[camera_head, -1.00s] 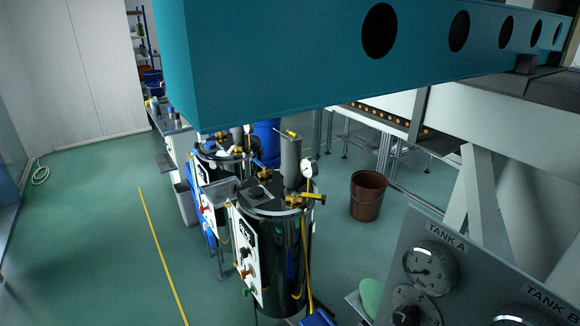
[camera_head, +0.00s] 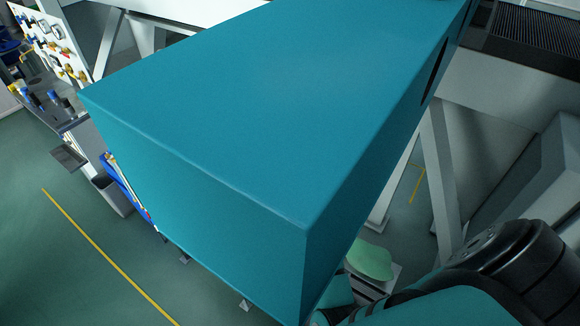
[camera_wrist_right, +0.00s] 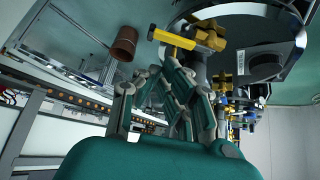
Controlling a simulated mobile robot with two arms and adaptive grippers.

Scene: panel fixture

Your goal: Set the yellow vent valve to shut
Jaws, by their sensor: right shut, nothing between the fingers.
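My right gripper (camera_wrist_right: 163,72) is shut and empty. Its fingertips are close to the lever in that picture, just below it; I cannot tell whether they touch. In the head view the valve is hidden, with a large teal beam (camera_head: 240,120) filling the middle. My left gripper is in neither view.
In the right wrist view a brown bucket (camera_wrist_right: 124,43) stands on the floor, and more brass fittings are behind the gripper. In the head view a grey bin (camera_head: 112,195) and open floor with a yellow line (camera_head: 95,245) are at left.

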